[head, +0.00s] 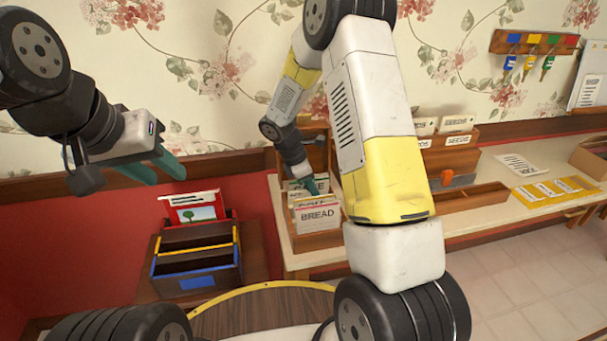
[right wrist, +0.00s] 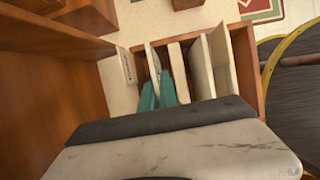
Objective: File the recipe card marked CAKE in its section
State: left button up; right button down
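The wooden recipe box (head: 322,242) stands at the left end of the white counter. Its front divider reads BREAD (head: 318,214), with another divider and pale cards behind it. My right gripper (head: 312,186) reaches down into the back of the box. In the right wrist view, my right gripper's teal fingers (right wrist: 158,92) are close together on either side of a thin pale card (right wrist: 151,58), between the dividers (right wrist: 200,68). No CAKE marking is readable, and the card's lower part is hidden. My left gripper (head: 165,178) is open and empty above the coloured sorter, in the air.
A sorter (head: 197,282) with blue, yellow and red tiers stands on a low wooden stand at left. A seed box (head: 452,158), an open wooden tray (head: 470,199) and a yellow card strip (head: 553,190) lie along the counter. Keys hang on the wall rack (head: 534,42).

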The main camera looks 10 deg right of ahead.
jog(key=c, duration=1.6)
grip_release()
jog(key=shift+o, duration=0.2)
jog(key=v, duration=0.7)
jog(key=shift+a+r, duration=0.1)
jog(key=shift+r, duration=0.25)
